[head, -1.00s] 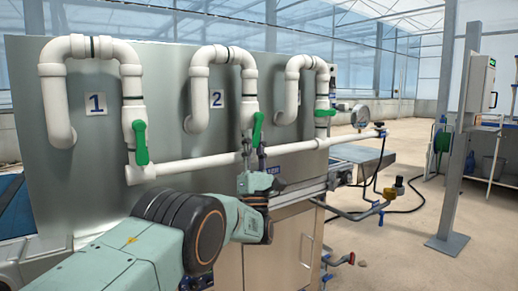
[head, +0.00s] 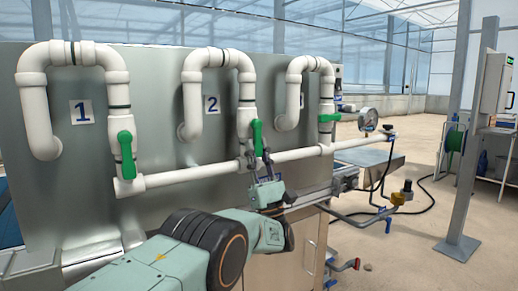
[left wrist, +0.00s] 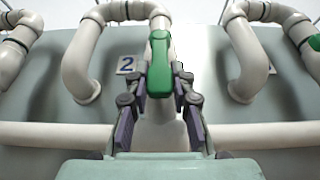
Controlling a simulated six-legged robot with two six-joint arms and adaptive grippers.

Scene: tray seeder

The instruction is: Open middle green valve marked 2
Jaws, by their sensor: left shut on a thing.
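The middle valve's green handle (head: 257,137) hangs down along the white pipe beside the plate marked 2 (head: 211,104). It also shows in the left wrist view (left wrist: 160,70), upright and centred between the fingers. My left gripper (head: 259,160) is at the handle's lower end, one finger on each side, shut on it. In the left wrist view, my left gripper (left wrist: 160,95) has its two dark fingers flanking the handle; the exact contact is hard to see. My right gripper is in neither view.
The green handle beside plate 1 (head: 126,155) hangs down at the left. The right-hand valve's green handle (head: 329,118) lies across its pipe. A white horizontal pipe (head: 195,174) runs below the valves. A grey post (head: 466,150) stands at right on open floor.

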